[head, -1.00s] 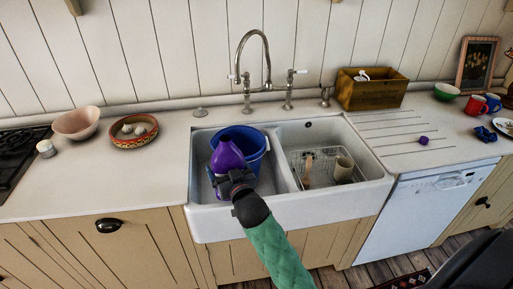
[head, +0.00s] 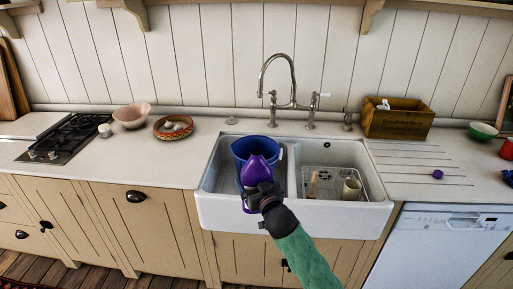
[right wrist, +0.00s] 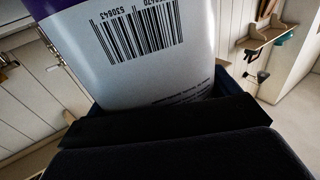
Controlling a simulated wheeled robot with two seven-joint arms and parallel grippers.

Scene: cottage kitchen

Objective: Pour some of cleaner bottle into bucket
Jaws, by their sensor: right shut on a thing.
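The cleaner bottle (head: 260,166) is purple, and my right gripper (head: 263,192) is shut on it in the head view. The bottle is in front of the blue bucket (head: 242,148) and overlaps it in the picture. I cannot tell its exact tilt or whether liquid is leaving it. In the right wrist view its white barcode label (right wrist: 145,60) fills the upper middle, with the dark gripper fingers below. The bucket stands in the left basin of the sink, and its inside is mostly hidden. My left gripper is not in view.
A small purple cap (head: 437,174) lies on the drainboard. The right basin holds a wire rack (head: 330,183) with a beige cup (head: 351,189). A tall tap (head: 293,85) rises behind the sink. A wooden box (head: 398,120) stands right of it. Bowls sit left.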

